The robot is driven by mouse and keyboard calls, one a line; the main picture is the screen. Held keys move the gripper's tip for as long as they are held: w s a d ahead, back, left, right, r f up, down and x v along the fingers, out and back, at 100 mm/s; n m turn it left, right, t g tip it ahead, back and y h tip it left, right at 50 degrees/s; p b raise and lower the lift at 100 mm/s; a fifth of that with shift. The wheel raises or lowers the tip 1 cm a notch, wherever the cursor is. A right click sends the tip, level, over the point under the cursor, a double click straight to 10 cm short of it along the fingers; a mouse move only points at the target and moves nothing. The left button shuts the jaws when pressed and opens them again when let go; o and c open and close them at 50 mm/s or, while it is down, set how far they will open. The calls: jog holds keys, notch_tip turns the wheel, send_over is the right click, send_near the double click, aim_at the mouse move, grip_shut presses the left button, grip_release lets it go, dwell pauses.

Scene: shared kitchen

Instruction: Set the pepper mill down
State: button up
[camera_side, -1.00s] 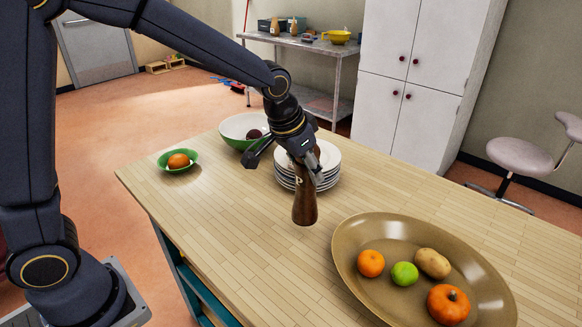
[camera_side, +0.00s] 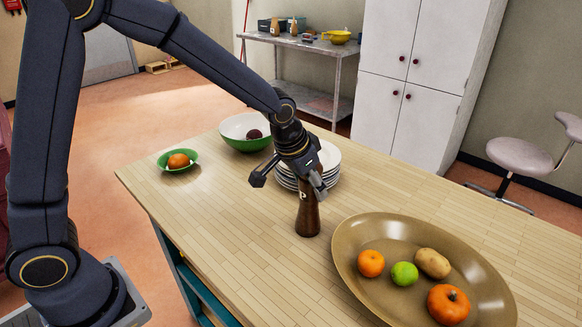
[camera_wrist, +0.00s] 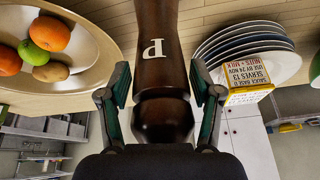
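The dark brown pepper mill (camera_side: 308,219) with a pale letter P stands upright near the middle of the wooden table (camera_side: 228,236), in front of the plates. Its base appears to rest on the tabletop. My gripper (camera_side: 318,190) is around its upper part from above, hiding its top in the side view. In the wrist view the mill (camera_wrist: 160,75) runs between the two fingers of my gripper (camera_wrist: 161,85). Narrow gaps show between pads and mill, so the gripper looks slightly open around it. The table also shows in the wrist view (camera_wrist: 210,14).
Stacked white plates (camera_side: 328,160) stand close behind the mill. A large brown platter (camera_side: 347,243) with fruit and vegetables is to its right. A green bowl (camera_side: 232,127) and small green dish (camera_side: 163,164) are farther left. The table's front left is clear. A labelled box (camera_wrist: 246,80) shows in the wrist view.

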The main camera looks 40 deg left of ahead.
jog(key=shift+o, duration=0.6)
jog(key=shift+r, duration=0.15)
jog(key=d+v, duration=0.1)
jog(key=v, duration=1.1)
jog(key=s+a+n, duration=0.1)
jog(key=s+a, duration=0.4)
jog(key=s, duration=0.5)
jog(key=s+a+r+n+t, duration=0.1)
jog(key=s+a, duration=0.4)
jog(key=s, duration=0.5)
jog(key=shift+s+r+y, duration=0.15)
jog(key=shift+r+y, duration=0.05)
jog(key=shift+y, duration=0.1)
